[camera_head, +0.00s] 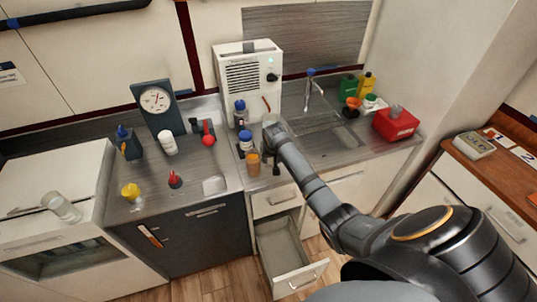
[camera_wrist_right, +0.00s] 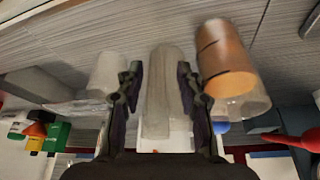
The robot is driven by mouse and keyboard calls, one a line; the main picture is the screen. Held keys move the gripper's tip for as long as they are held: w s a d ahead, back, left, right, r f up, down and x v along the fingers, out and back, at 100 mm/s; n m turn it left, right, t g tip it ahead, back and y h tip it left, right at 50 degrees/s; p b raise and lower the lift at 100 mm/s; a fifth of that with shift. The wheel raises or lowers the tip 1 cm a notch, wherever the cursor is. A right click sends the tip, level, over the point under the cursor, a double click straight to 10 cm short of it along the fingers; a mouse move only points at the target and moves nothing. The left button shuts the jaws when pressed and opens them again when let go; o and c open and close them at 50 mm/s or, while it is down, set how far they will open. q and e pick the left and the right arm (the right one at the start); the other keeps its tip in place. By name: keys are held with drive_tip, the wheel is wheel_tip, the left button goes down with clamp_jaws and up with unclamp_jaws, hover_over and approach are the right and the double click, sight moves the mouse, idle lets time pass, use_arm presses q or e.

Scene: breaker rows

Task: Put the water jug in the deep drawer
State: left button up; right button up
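The deep drawer (camera_head: 285,255) stands pulled out below the counter, and the part of its inside that shows is empty. My right gripper reaches down over the counter above it, largely hidden by my own arm in the head view. In the right wrist view its two fingers (camera_wrist_right: 160,92) stand apart on either side of a pale, translucent thing (camera_wrist_right: 165,95). I cannot tell whether they press on it or whether it is the water jug. A clear, glass-like vessel (camera_head: 62,207) lies on the white unit at far left. My left gripper is not in view.
An orange-brown jar (camera_head: 254,164) and a blue-lidded bottle (camera_head: 245,142) stand close beside my right gripper. A white machine (camera_head: 248,78) stands behind, with a sink (camera_head: 330,140) and red box (camera_head: 396,123) to the right. The shallow drawer above the deep one looks shut.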

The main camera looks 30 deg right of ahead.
clamp_jaws()
idle(0.5)
